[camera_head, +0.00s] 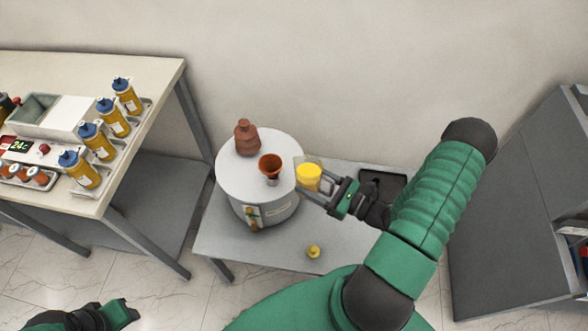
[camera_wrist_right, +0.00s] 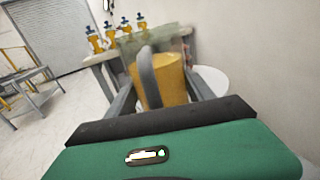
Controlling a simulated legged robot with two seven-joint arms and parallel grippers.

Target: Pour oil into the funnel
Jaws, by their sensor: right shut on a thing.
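An orange-brown funnel (camera_head: 270,163) stands on top of a white round transformer tank (camera_head: 229,182). A brown ribbed bushing (camera_head: 246,138) stands beside it on the same top. My right gripper (camera_head: 318,190) is shut on a clear beaker of yellow oil (camera_head: 308,176), just right of the funnel and apart from it. The beaker looks close to upright. In the right wrist view, the beaker (camera_wrist_right: 172,80) sits between the fingers with its grey handle toward me. My left gripper (camera_head: 128,310) is low at the left, away from the tank; its finger gap is unclear.
The tank stands on a low grey table (camera_head: 240,247), with a small yellow part (camera_head: 313,252) near its front and a dark tray (camera_head: 380,186) at right. A workbench (camera_head: 150,75) at left holds several blue-capped yellow bottles (camera_head: 126,98). A grey cabinet (camera_head: 510,210) stands right.

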